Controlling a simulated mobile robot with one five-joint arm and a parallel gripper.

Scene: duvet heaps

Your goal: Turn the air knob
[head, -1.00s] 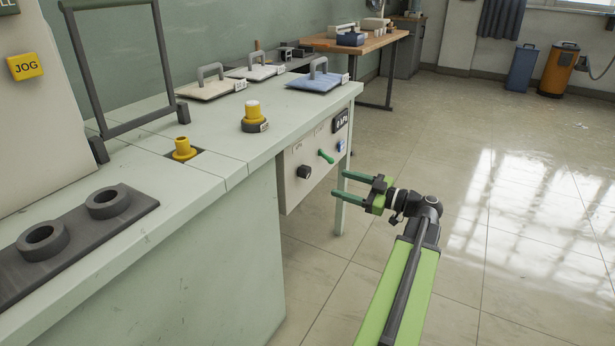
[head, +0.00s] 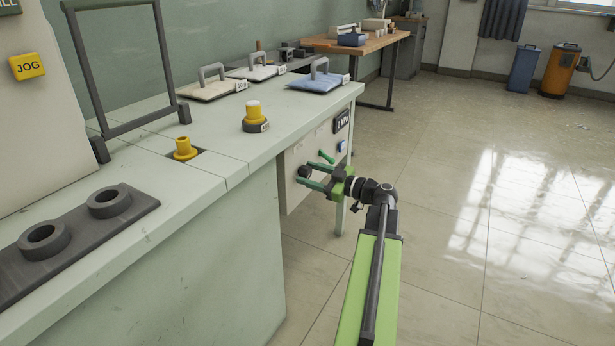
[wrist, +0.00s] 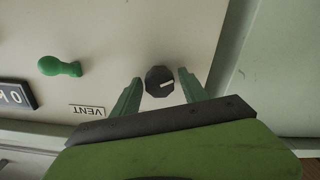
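The black round knob (head: 304,171) sits on the pale control panel on the bench's end. It also shows in the wrist view (wrist: 159,81), with a light pointer line on its face. My gripper (head: 302,174) is at the panel, its green fingers open on either side of the knob. In the wrist view the fingertips flank the knob, with a small gap on each side. How far the fingers reach along the knob's depth I cannot tell.
A green lever (head: 327,156) and a dark pressure display (head: 341,121) are on the same panel. A label reading VENT (wrist: 87,111) lies beside the knob. The bench top (head: 215,134) carries a yellow-capped post (head: 253,112) and handled pads.

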